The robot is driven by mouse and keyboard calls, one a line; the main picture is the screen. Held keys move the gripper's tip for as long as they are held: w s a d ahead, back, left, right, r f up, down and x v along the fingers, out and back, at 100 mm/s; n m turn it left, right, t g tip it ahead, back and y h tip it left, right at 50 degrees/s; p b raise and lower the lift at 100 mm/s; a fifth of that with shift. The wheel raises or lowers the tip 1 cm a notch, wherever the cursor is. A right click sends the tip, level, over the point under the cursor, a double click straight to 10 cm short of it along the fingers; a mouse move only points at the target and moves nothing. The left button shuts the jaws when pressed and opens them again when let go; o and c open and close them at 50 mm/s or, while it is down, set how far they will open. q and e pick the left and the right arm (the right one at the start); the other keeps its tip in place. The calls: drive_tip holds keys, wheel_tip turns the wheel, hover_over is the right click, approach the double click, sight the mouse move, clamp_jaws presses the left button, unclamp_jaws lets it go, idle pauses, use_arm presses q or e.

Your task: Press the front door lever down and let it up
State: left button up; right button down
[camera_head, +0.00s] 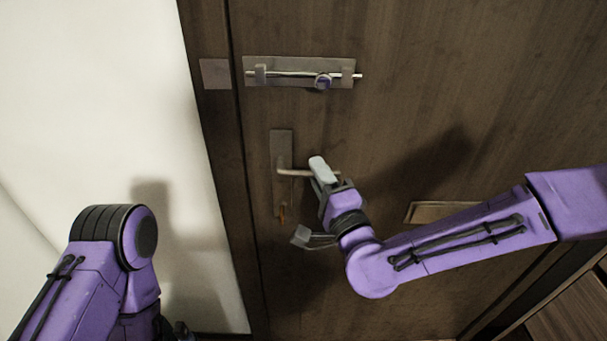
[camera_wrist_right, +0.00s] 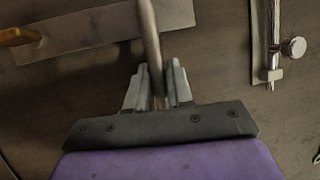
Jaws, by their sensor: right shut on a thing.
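The front door lever (camera_head: 296,172) is a thin metal handle on an upright backplate (camera_head: 281,150) on the dark wooden door. It lies about level, pointing right from the plate. My right gripper (camera_head: 322,172) is at its free end, its fingers hiding the tip. In the right wrist view the lever (camera_wrist_right: 149,45) runs down between the two grey fingers of my right gripper (camera_wrist_right: 157,88), which are shut on it. My left arm is at the lower left in the head view, away from the door; its gripper fingers do not show.
A sliding bolt (camera_head: 300,73) is fixed to the door above the lever; it also shows in the right wrist view (camera_wrist_right: 272,40). An orange key-like piece (camera_head: 282,213) sits low on the backplate. A letter slot (camera_head: 440,212) is to the right. A white wall (camera_head: 90,90) is on the left.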

drive_tip(key=shift+f+b, duration=0.4)
drive_tip(key=shift+b, duration=0.35)
drive_tip(key=shift+a+f+m+t+h+b, duration=0.25)
drive_tip(key=shift+f+m+t+h+b, duration=0.25)
drive_tip(key=shift+m+b, duration=1.25)
drive_tip(key=shift+a+f+m+t+h+b, duration=0.25)
drive_tip(key=shift+f+m+t+b, duration=0.55)
drive_tip(key=shift+b, duration=1.75)
drive_tip(key=shift+a+f+m+t+h+b, duration=0.2)
drive_tip(key=shift+f+m+h+b, duration=0.25)
drive_tip(key=shift+m+b, duration=1.4)
drive_tip(key=shift+n+b, duration=0.3)
drive_tip(key=c, duration=1.1)
unclamp_jaws()
